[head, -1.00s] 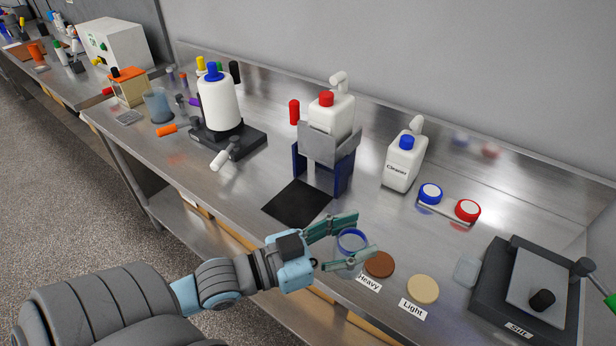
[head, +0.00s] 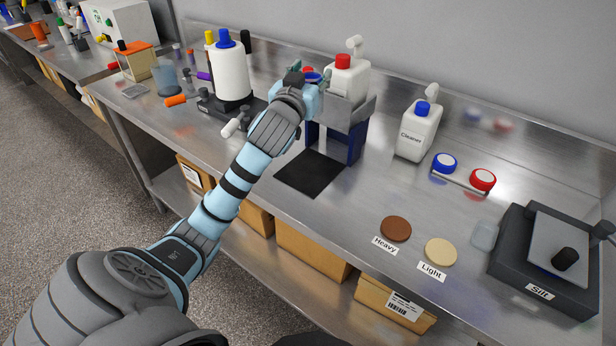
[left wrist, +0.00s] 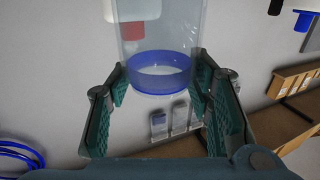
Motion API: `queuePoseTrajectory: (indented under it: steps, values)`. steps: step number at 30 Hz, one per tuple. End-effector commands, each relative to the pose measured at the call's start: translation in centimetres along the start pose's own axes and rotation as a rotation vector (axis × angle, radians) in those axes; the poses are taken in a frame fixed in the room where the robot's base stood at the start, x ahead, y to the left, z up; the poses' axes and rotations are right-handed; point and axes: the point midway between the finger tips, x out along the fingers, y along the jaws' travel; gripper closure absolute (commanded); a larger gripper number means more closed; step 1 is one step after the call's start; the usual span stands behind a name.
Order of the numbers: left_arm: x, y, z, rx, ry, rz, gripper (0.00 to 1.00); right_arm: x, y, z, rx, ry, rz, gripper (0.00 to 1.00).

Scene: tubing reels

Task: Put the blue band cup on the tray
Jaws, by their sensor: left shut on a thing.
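The blue band cup is a clear cup with a blue ring. In the left wrist view the cup (left wrist: 158,78) stands between the two teal fingers of my left gripper (left wrist: 165,90), which is shut on it at the band. In the head view my left gripper (head: 305,76) is raised beside the grey holder, and only a bit of the blue band (head: 313,77) shows past the fingers. No plain tray stands out; a grey holder on blue legs (head: 340,112) carries a red-capped bottle. My right gripper is not in view.
A black mat (head: 310,173) lies in front of the holder. The cleaner bottle (head: 416,132), brown disc (head: 396,229) and cream disc (head: 440,252) are to the right. The middle counter is mostly clear.

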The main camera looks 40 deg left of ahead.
Motion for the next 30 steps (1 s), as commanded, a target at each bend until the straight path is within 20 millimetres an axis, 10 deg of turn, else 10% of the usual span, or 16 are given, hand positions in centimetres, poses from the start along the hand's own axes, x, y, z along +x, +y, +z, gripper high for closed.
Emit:
queuePoseTrajectory:
  steps: [5, 15, 30]
  values:
    - [0.4, -0.8, 2.6, 0.003, -0.006, -0.035, 0.84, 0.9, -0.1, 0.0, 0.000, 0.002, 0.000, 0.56]
    - [0.3, -0.6, 14.3, 0.003, -0.004, -0.030, 0.84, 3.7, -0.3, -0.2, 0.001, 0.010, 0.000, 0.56]
    - [0.3, -0.6, 19.4, 0.004, 0.000, -0.030, 0.84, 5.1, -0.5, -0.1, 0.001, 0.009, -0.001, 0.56]
